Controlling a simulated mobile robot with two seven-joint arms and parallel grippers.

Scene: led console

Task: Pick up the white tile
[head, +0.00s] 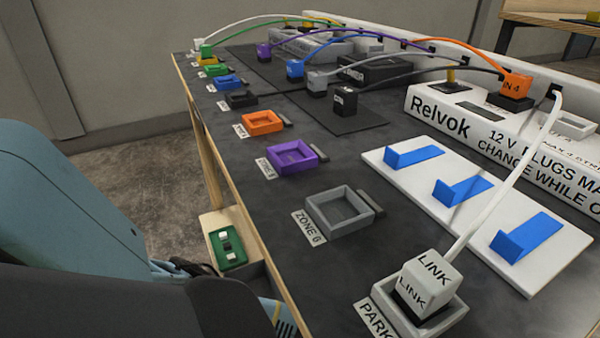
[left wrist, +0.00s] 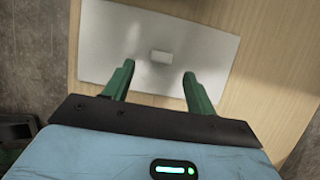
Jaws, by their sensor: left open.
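I cannot make out this tile or my left fingers in the head view, where my arm covers the lower left. My right gripper is not in view.
Coloured zone sockets line the bench edge. A white LINK plug (head: 430,275) with a cable stands in the grey PARK socket. Blue wedges sit on a white board (head: 520,272).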

